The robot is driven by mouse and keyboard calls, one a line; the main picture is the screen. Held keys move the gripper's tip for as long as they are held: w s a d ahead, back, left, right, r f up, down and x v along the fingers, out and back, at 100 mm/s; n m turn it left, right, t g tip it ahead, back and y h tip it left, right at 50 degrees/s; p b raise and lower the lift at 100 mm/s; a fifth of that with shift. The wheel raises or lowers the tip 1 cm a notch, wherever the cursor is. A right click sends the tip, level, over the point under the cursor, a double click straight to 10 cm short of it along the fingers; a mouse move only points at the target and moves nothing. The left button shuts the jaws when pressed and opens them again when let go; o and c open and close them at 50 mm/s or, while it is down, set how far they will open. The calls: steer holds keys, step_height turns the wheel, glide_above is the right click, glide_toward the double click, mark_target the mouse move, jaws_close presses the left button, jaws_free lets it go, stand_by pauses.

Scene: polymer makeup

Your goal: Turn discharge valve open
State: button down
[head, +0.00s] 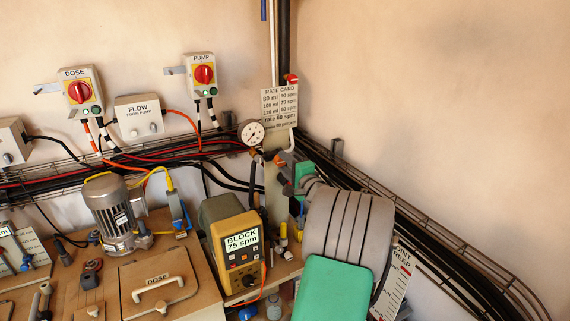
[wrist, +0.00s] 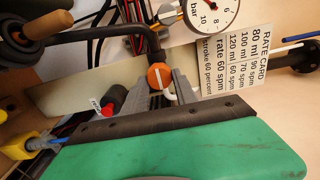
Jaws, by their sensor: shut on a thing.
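An orange valve knob (wrist: 158,76) with a pale, hooked handle sits on the end of a dark pipe (wrist: 140,30) in the wrist view. My gripper (wrist: 168,92) reaches up to it with grey fingers and is shut on the knob. In the head view my gripper (head: 282,160) is beside the pipework just below the pressure gauge (head: 251,132). My arm and gripper body hide most of the valve there. The gauge (wrist: 212,10) also shows at the top of the wrist view. I cannot read the valve's position clearly.
A rate card (head: 280,107) hangs behind the gripper. A dosing pump (head: 236,245) reading "BLOCK 75 spm" stands left of my arm, with a motor (head: 115,212) farther left. Cable trays line the walls.

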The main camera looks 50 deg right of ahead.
steer(key=c, duration=1)
jaws_free()
steer(key=b+v, duration=0.2)
steer(key=v, duration=0.5)
steer(key=shift+s, duration=0.35)
